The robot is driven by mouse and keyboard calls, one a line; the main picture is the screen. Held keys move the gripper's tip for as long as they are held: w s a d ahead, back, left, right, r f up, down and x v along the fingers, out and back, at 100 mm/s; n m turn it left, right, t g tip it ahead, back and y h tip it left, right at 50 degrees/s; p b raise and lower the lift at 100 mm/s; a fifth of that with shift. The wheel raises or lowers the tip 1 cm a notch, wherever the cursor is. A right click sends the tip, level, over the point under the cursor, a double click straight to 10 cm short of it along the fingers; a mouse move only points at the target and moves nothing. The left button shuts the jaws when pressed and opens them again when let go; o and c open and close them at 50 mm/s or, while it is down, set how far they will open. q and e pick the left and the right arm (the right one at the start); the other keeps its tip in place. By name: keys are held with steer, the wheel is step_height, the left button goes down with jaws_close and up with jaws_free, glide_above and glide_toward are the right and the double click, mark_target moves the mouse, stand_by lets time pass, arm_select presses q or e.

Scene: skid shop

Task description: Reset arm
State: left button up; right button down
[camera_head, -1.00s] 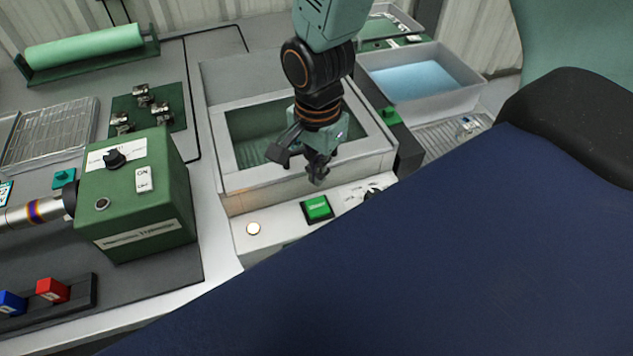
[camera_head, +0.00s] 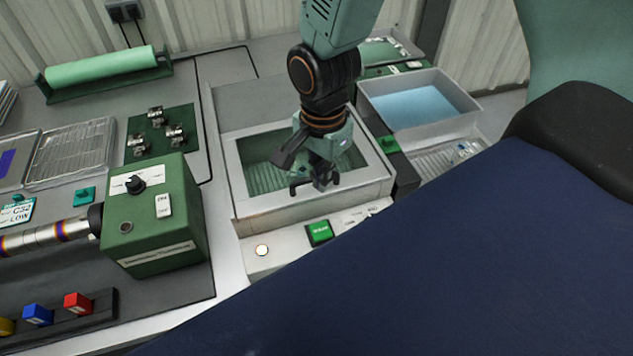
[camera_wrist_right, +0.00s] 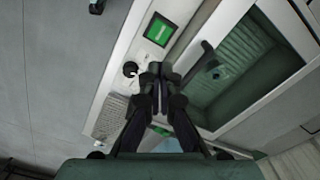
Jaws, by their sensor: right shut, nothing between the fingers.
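My right arm (camera_head: 325,80) comes down from the top of the head view. Its right gripper (camera_head: 316,186) hangs over the front part of the white machine's open basin (camera_head: 262,178). The gripper points down, and its fingers look closed with nothing between them. In the right wrist view the fingertips (camera_wrist_right: 160,82) meet in the middle, in front of the machine's panel and basin. A green button (camera_head: 319,232) and a lit round lamp (camera_head: 262,250) sit on the machine's front panel. The left gripper is in neither view.
A green control box (camera_head: 152,225) with a black knob stands left of the machine. A grey tub of blue liquid (camera_head: 420,105) stands to the right. Wire trays (camera_head: 70,155), a green roll (camera_head: 100,68) and coloured blocks (camera_head: 78,303) lie on the left. A dark blue surface (camera_head: 440,270) fills the lower right.

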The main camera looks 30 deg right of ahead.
steer(key=s+f+n+b, duration=0.6)
steer(key=s+f, duration=0.4)
steer(key=f, duration=0.5)
steer(key=s+f+n+b, duration=0.6)
steer(key=s+f+n, duration=0.2)
steer(key=f, duration=0.7)
steer(key=shift+s+a+b, duration=0.3)
steer(key=shift+s+a, duration=0.05)
steer(key=shift+s, duration=0.5)
